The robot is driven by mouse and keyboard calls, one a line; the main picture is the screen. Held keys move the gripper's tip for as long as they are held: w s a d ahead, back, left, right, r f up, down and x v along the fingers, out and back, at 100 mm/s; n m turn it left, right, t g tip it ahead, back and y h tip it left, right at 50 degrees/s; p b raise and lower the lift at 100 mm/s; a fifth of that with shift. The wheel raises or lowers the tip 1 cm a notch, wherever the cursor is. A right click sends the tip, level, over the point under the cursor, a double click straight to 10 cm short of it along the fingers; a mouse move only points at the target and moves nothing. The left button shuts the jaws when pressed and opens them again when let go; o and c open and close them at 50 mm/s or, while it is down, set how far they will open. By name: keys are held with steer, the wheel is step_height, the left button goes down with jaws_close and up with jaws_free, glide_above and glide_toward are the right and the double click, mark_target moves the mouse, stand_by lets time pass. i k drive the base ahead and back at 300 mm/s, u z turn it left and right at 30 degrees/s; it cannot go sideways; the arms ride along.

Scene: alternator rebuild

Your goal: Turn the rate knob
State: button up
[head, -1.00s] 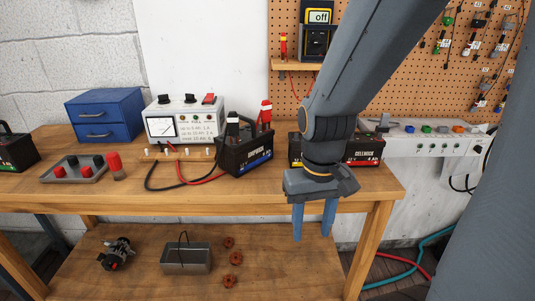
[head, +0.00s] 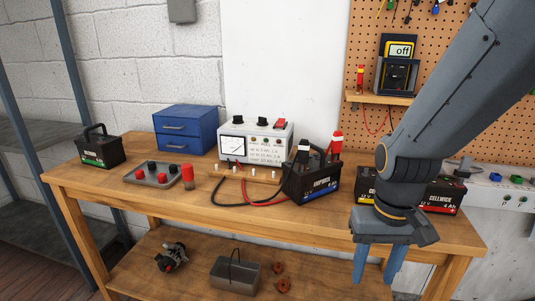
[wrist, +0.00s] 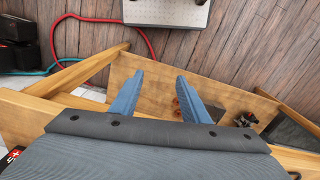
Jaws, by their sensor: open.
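The white charger box (head: 256,140) stands on the bench against the wall, with a dial meter on its front. Two black knobs, a left one (head: 238,119) and a right one (head: 262,121), and a red switch (head: 280,123) sit on its top; I cannot read which knob is the rate knob. My gripper (head: 375,275) is open and empty, pointing down in front of the bench's front edge, well to the right of the charger. In the wrist view its blue fingers (wrist: 158,95) are apart over the lower shelf.
A black battery (head: 312,180) with clamps stands right of the charger, leads lying in front. More batteries (head: 443,197) are behind my gripper. A blue drawer box (head: 186,128), grey tray (head: 150,180) and green-labelled battery (head: 99,148) are at left. The lower shelf holds a metal bin (head: 235,278).

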mark_target(239, 119)
steer(key=z, duration=0.05)
steer(key=k, duration=1.05)
steer(key=u, duration=0.95)
steer(key=i, duration=1.1)
steer(key=z, duration=0.6)
